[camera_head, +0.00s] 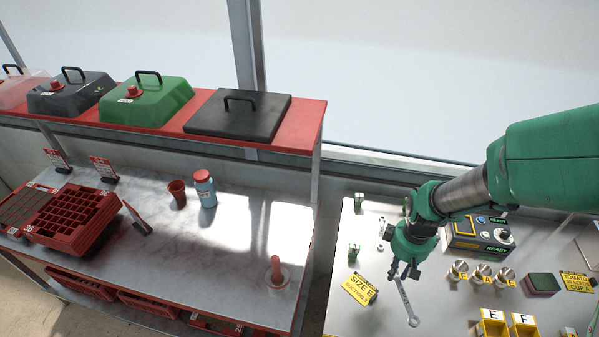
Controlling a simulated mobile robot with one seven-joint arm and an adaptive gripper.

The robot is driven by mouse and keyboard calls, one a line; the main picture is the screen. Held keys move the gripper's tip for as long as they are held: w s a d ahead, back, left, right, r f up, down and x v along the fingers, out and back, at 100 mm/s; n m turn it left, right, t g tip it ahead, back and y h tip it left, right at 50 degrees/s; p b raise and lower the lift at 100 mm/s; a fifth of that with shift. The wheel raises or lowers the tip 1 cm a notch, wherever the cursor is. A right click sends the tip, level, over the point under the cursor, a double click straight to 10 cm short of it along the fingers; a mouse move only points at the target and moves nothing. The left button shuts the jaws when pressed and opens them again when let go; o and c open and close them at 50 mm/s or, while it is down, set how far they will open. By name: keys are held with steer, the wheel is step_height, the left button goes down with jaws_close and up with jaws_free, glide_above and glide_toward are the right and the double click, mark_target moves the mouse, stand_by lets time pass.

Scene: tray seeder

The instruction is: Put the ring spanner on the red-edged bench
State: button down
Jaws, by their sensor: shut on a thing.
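The ring spanner (407,303) is a slim grey metal tool, hanging at a tilt with a ring at its lower end. My gripper (402,273) is shut on its upper end, over the white-topped bench (345,232) at the right. The height of the spanner above that bench is hard to tell. The red-edged bench (228,240) stands at the left, with a grey marbled top and a raised red shelf at its back. My gripper is to the right of it, across a narrow gap.
The red-edged bench carries red cell trays (72,222), a red cup (177,193), a blue bottle (205,190) and a red upright peg (276,268). Its middle is mostly clear. A yellow sign (359,289), a control box (478,234) and metal knobs (482,271) surround my gripper.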

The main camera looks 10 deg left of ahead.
steer(key=w+a+n+p, duration=0.15)
steer(key=a+n, duration=0.65)
steer(key=a, duration=1.1)
steer(key=w+a+n+p, duration=0.1)
steer(key=a+n+p, duration=0.2)
steer(key=a+n, duration=1.05)
steer(key=s+a+n+p, duration=0.15)
steer(key=s+a, duration=0.35)
steer(key=a, duration=0.5)
steer(key=s+a+f+n, duration=0.1)
steer(key=s+a+n, duration=0.1)
steer(key=s+a, duration=0.5)
steer(key=s+a+n+p, duration=0.1)
steer(key=s+a+n, duration=0.15)
steer(key=a, duration=0.95)
step_height(320, 180, down, 10)
steer(key=shift+d+f+b, duration=0.1)
steer(key=shift+d+b, duration=0.05)
steer(key=shift+b, duration=0.15)
steer(key=shift+f, duration=0.5)
steer(key=w+a, duration=0.2)
steer(key=a, duration=0.2)
steer(key=w+a+f, duration=0.1)
steer(key=w+a, duration=0.2)
steer(key=a, duration=0.2)
steer(key=w+a, duration=0.3)
steer(key=a, duration=0.1)
steer(key=shift+a+f+b, duration=0.25)
steer(key=shift+a+b, duration=0.05)
steer(key=shift+a, duration=0.1)
